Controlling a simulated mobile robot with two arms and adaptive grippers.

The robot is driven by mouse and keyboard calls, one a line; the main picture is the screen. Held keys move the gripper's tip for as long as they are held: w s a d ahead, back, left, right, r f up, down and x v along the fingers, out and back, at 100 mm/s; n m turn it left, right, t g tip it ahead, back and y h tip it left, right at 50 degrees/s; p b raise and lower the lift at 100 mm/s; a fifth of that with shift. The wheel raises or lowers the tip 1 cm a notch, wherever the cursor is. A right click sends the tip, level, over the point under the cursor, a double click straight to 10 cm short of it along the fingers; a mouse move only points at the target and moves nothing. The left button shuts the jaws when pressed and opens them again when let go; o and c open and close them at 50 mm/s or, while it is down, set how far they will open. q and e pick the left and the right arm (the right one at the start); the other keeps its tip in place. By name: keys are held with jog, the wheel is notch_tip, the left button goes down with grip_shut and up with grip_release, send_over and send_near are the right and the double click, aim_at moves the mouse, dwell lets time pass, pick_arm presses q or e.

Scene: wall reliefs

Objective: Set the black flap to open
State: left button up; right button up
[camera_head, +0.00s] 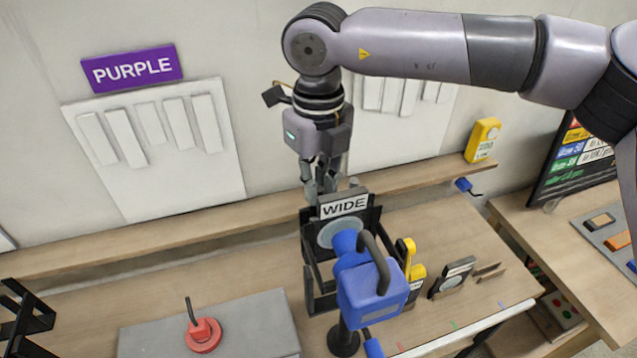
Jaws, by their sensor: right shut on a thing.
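My right gripper (323,187) points down from the upper middle. Its fingers are closed at the top of a black piece with a white "WIDE" label (344,207). The exact part between the fingertips is too small to tell. The black piece belongs to a black open frame (311,270) on the wooden bench. A round grey-blue disc shows under the label, partly covered by a blue tool-like body (370,285) with a dark handle. No part is plainly marked as the flap, and its position cannot be read. My left gripper is not in view.
A smaller black labelled plate (453,278) and yellow parts (411,262) stand right of the frame. A grey board (208,325) with a red knob (203,334) lies left. A black rack-like shape (28,318) is at the left edge. The bench (200,268) has clear wood between.

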grip_shut()
jog(key=shift+w+a+r+n+b, duration=0.1)
jog(key=shift+w+a+n+b, duration=0.2)
jog(key=shift+a+n+b, duration=1.5)
jog(key=shift+w+d+f+n+b, duration=0.1)
jog(key=shift+w+d+n+b, duration=0.25)
jog(key=shift+n, duration=3.2)
jog(key=shift+w+a+r+n+b, duration=0.15)
jog(key=shift+a+n+b, duration=0.75)
jog(key=shift+n, duration=1.75)
jog(key=shift+d, duration=0.25)
jog(key=o, duration=0.7)
grip_release()
jog(key=shift+a, duration=0.1)
